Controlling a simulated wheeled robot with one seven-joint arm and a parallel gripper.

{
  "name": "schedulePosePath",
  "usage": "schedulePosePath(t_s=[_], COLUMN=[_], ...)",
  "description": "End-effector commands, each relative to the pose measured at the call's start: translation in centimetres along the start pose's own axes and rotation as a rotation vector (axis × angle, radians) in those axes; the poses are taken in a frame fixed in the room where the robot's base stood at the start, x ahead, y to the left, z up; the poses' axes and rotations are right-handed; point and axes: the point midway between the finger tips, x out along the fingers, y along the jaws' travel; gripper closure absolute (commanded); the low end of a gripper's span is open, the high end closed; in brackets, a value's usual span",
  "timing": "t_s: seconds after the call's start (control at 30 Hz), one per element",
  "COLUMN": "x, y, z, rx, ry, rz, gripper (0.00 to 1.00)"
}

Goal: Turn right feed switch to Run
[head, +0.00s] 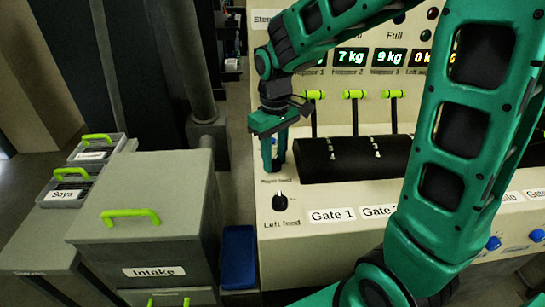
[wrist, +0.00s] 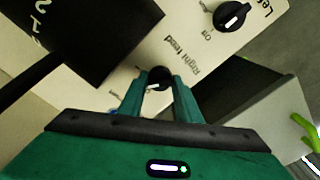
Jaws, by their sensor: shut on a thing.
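The right feed switch (wrist: 158,76) is a small round black knob with a white pointer mark, next to the "Right feed" label in the wrist view. My gripper (wrist: 155,88) is shut on this knob, with one green finger on each side of it. The white mark shows between the fingers and points toward the lower left of the wrist view. The small position lettering beside it is partly hidden and cannot be read. In the head view my gripper (head: 273,168) reaches down to the panel at the "Right feed" label, and its fingers hide the knob.
The left feed switch (head: 279,201) is close in front; it also shows in the wrist view (wrist: 232,15). A black drum-like cover (head: 350,158) and green-tipped levers (head: 354,94) stand to the right. The grey Intake bin (head: 150,225) is on the left.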

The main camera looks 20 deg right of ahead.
Motion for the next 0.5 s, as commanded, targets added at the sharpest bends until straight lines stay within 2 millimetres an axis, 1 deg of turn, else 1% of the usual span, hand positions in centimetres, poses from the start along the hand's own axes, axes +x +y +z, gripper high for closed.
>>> schedulePosePath(t_s=[0.2, 0.5], x=[-0.13, -0.15], y=[0.22, 0.21], z=[-0.15, -0.18], rx=[0.202, 0.415], ry=[0.006, 0.007], rz=[0.003, 0.002], gripper=[0.92, 0.92])
